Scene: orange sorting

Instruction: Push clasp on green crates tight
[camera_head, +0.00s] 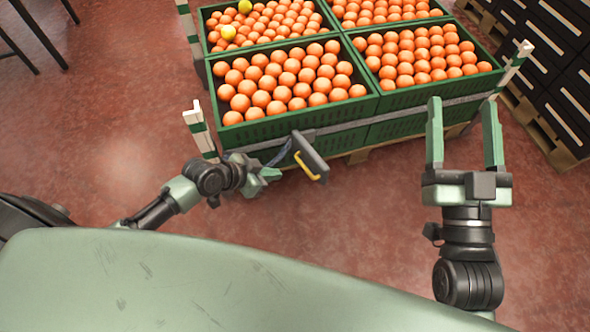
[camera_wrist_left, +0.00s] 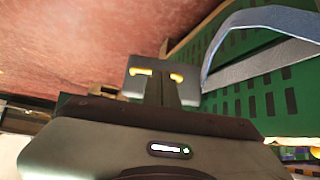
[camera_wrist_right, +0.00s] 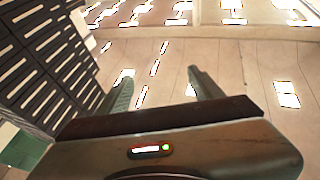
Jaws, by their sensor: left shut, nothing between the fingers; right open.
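Green crates (camera_head: 390,101) full of oranges stand together, with a grey strap (camera_head: 345,127) around their sides. The dark clasp (camera_head: 312,158) with a yellow handle sits at the near side of the front left crate. My left gripper (camera_head: 272,174) is shut and empty, just left of the clasp. In the left wrist view the shut fingers (camera_wrist_left: 165,88) overlap the clasp (camera_wrist_left: 133,88); I cannot tell whether they touch it. A blue-grey strap loop (camera_wrist_left: 262,20) curves beside it. My right gripper (camera_head: 462,102) is open and empty, in front of the right crate; its spread fingers show in the right wrist view (camera_wrist_right: 160,76).
White-and-green corner posts (camera_head: 198,128) stand at the crates' corners. A wooden pallet (camera_head: 358,156) lies beneath them. Dark stacked crates (camera_head: 560,60) stand on the right. Two yellow fruits (camera_head: 228,32) lie in the back left crate.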

